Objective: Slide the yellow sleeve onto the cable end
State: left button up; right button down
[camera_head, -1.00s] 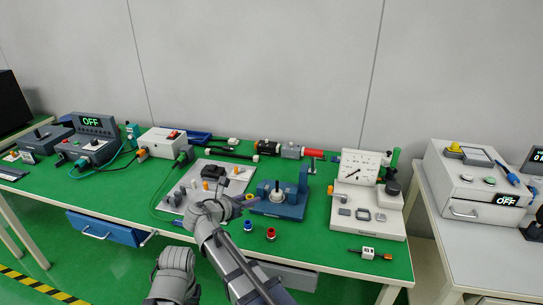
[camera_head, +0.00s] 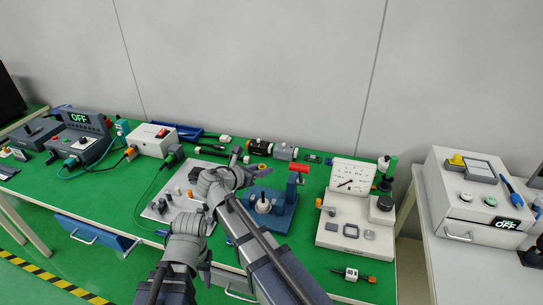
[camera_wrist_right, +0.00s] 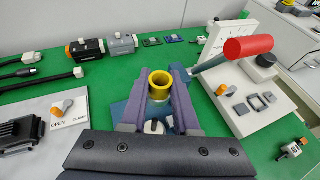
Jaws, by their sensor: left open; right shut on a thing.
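The yellow sleeve (camera_wrist_right: 161,83) is held between the purple fingers of my right gripper (camera_wrist_right: 161,98). Its open top faces the wrist camera. In the head view the sleeve (camera_head: 262,166) shows at the tips of my right gripper (camera_head: 250,172), above the board and beside the blue press. Black cables with white or dark ends lie at the back; one white cable end (camera_wrist_right: 31,59) shows at the left of the wrist view. I cannot tell which end is the task's. My left gripper (camera_head: 209,225) is low at the front, open, its fingers mostly hidden.
A blue press (camera_head: 282,214) with a red handle (camera_wrist_right: 248,49) stands close right of my right gripper. A pale board (camera_head: 155,213) lies left. A white gauge stand (camera_head: 341,242) is further right. Black and grey cylindrical blocks (camera_wrist_right: 86,48) stand behind.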

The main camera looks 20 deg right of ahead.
aim_at(263, 202)
jog(key=shift+f+b, duration=0.7)
jog(key=shift+b, duration=0.15)
jog(key=shift+f+b, duration=1)
jog(key=shift+f, duration=0.05)
jog(key=shift+f+b, duration=1.35)
jog(key=shift+b, duration=0.05)
jog(key=shift+f+b, duration=3.1)
jog(key=shift+f, duration=0.05)
jog(key=c, duration=0.6)
grip_release()
jog(key=shift+s+a+r, duration=0.1)
